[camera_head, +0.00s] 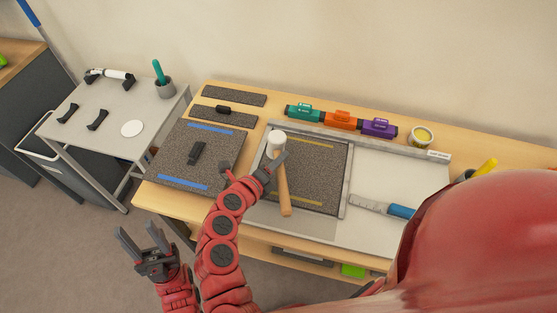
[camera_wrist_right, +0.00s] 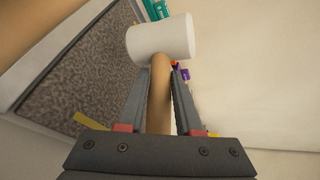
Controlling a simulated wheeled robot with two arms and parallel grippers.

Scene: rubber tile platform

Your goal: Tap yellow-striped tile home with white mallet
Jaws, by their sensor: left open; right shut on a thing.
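The yellow-striped tile (camera_head: 325,170), dark and speckled, lies inside a pale metal frame (camera_head: 347,185) on the bench. One yellow stripe shows near its far edge and one near its near edge. My right gripper (camera_head: 272,167) is shut on the wooden handle of the white mallet (camera_head: 276,138) over the tile's left side. In the right wrist view, the handle runs between the fingers (camera_wrist_right: 160,100) to the white head (camera_wrist_right: 161,39). I cannot tell whether the head touches the tile or frame. My left gripper (camera_head: 145,246) is open and empty, left of the bench.
A blue-striped tile (camera_head: 221,150) with a black handle lies to the left. Teal, orange and purple blocks (camera_head: 341,119) line the back. A grey side table (camera_head: 112,150) stands at far left.

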